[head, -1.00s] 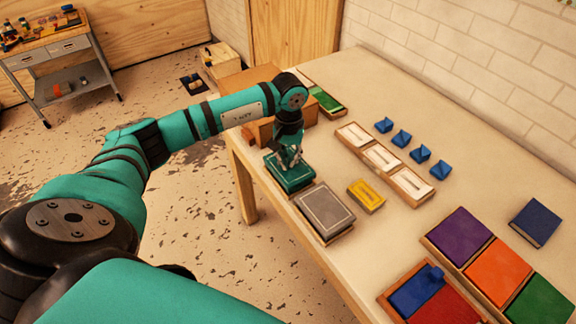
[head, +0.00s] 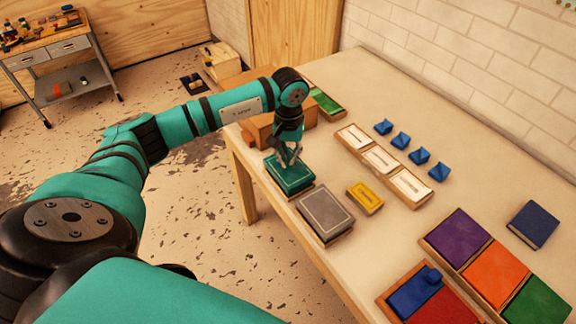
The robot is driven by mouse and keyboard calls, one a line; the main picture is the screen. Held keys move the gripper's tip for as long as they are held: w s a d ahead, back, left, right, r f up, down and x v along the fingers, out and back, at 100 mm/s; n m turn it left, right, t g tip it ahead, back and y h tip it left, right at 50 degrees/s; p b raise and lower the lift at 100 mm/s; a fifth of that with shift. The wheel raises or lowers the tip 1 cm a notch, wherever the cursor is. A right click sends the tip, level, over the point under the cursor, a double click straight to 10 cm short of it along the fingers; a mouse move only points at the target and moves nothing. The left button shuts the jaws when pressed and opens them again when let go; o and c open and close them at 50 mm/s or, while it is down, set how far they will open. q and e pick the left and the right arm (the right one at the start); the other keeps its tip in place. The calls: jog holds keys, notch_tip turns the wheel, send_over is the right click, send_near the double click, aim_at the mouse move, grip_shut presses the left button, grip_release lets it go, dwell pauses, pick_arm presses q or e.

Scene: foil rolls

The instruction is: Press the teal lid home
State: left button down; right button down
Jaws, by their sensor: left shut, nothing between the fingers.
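The teal lid (head: 289,178) sits on a low wooden box at the left edge of the table, just beyond the grey lid. My left gripper (head: 287,162) is shut and empty, pointing down with its fingertips at the top of the teal lid. I cannot tell whether the fingertips touch it. The gripper hides part of the lid's far side. My right gripper is not in view.
A grey lid (head: 325,212) on its box and a yellow block (head: 365,197) lie nearby. White-topped trays (head: 381,160), blue pieces (head: 401,141) and coloured panels (head: 497,270) stand to the right. A wooden box (head: 258,128) is behind the gripper.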

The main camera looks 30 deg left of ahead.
pick_arm(q)
notch_tip(320, 180, up, 6)
jog(key=shift+f+p, duration=0.1)
jog(key=shift+p, duration=1.1)
